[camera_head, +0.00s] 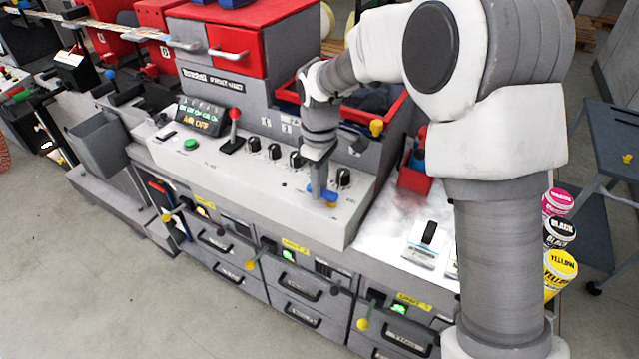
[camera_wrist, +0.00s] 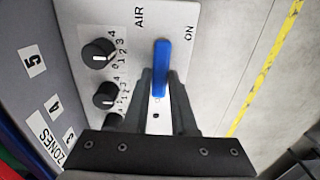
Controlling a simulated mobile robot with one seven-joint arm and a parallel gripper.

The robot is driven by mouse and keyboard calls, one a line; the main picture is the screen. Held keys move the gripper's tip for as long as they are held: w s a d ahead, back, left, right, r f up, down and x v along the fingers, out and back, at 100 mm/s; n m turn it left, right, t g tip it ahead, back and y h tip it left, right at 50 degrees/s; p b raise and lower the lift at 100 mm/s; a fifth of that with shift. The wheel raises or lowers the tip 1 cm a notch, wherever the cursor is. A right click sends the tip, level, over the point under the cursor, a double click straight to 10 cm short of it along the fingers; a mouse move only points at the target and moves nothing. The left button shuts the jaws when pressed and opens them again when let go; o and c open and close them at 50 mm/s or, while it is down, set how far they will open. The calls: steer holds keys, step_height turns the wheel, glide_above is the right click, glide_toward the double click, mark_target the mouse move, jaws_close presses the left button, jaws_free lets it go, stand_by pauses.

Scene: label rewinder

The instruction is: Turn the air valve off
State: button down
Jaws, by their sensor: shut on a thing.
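The air valve's blue lever (camera_head: 328,195) is at the right end of the white control panel. In the wrist view the lever (camera_wrist: 161,60) points up the picture, between the "AIR" lettering on its left and "ON" on its right. My gripper (camera_head: 319,182) reaches down onto it from above. In the wrist view my gripper (camera_wrist: 162,84) has one finger on each side of the lever's lower part and is shut on it. The fingers partly hide the lever's base.
Several black knobs (camera_head: 274,152) and a red-topped joystick (camera_head: 234,116) line the panel (camera_head: 215,160) to the left. A display (camera_head: 200,119) shows orange lettering that seems to read "AIR OFF". A red bin (camera_head: 414,180) stands to the right. Drawers and yellow-knobbed levers are below.

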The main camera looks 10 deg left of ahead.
steer(key=shift+r, duration=0.1)
steer(key=c, duration=0.7)
jaws_free()
step_height(320, 180, up, 17)
steer(key=shift+r, duration=0.15)
